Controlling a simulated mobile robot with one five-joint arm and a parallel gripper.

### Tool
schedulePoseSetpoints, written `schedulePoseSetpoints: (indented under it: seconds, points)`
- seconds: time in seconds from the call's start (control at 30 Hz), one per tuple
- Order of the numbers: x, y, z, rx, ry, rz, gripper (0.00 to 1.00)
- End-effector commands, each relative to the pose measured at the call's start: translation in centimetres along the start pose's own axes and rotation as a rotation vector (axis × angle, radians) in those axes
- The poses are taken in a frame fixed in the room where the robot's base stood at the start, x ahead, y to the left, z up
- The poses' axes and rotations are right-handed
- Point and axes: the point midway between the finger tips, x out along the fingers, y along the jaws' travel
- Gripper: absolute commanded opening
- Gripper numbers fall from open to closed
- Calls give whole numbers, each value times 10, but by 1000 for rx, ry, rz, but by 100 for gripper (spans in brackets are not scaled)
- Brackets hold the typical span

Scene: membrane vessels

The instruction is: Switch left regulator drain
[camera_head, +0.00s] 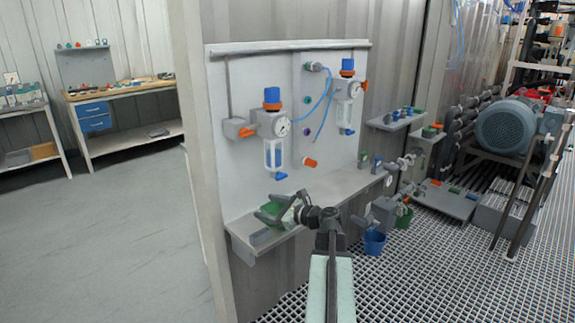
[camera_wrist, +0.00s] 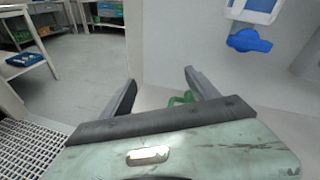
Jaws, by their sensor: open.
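The left regulator (camera_head: 275,125) hangs on the grey wall panel, with a blue cap, an orange ring, a round gauge and a clear bowl. Its drain is a blue knob (camera_head: 281,176) under the bowl. The same blue drain knob shows large in the wrist view (camera_wrist: 250,41), at upper right, beneath the bowl's pale frame (camera_wrist: 254,9). My gripper (camera_head: 262,224) is open and empty, below and left of the drain, over the shelf. In the wrist view, my gripper (camera_wrist: 160,77) has its two dark fingers spread, with the knob beyond and right of them, untouched.
A second regulator (camera_head: 346,95) is at right on the panel. A grey shelf (camera_head: 335,190) runs below, with a green item (camera_head: 270,213) near my fingers. A blue bucket (camera_head: 374,242) stands on the grating. The floor at left is clear.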

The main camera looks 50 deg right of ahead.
Motion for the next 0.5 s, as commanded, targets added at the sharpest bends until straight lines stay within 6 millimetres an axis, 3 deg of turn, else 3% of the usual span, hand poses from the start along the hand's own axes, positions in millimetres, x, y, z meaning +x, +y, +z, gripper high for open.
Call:
schedulePoseSetpoints:
  seconds: [0.03, 0.1, 0.17, 0.33, 0.5]
  points:
    - [-28, -38, 10, 98, -38, -80, 69]
    - [-57, -71, 15, 212, -92, -160, 69]
    - [-74, -88, 17, 273, -125, -201, 69]
    - [-87, -101, 18, 327, -155, -235, 69]
    - [-69, -104, 19, 324, -154, -229, 69]
